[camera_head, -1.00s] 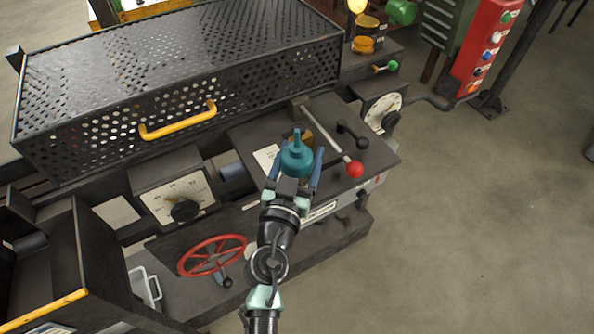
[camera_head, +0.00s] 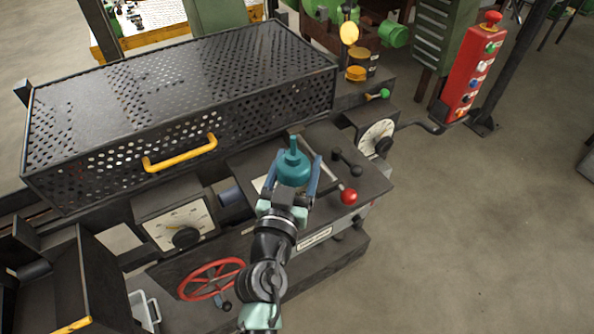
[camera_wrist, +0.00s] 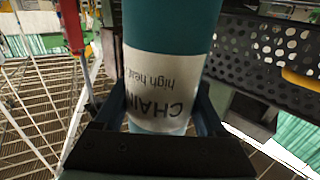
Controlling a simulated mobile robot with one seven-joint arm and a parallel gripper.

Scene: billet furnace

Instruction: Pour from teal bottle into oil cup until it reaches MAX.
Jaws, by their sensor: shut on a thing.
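The teal bottle (camera_head: 294,166) is upright with its spout at the top, above the machine's dark top plate in the head view. My gripper (camera_head: 290,190) is shut on it, with one blue finger on each side. In the wrist view the teal bottle (camera_wrist: 170,30) fills the middle between the fingers, and its white label shows upside-down "CHAIN" and "high heat" lettering. Its spout is out of that view. I cannot make out the oil cup or a MAX mark in any view; yellow-orange containers (camera_head: 357,73) stand at the back, and I cannot tell whether one is the cup.
A perforated black guard (camera_head: 180,100) with a yellow handle (camera_head: 180,154) stands left of the bottle. A red-knobbed lever (camera_head: 349,196) is close on the right. A green-knobbed lever (camera_head: 384,94), a dial (camera_head: 377,138) and a red button post (camera_head: 472,70) lie farther right. A red handwheel (camera_head: 211,279) is at front.

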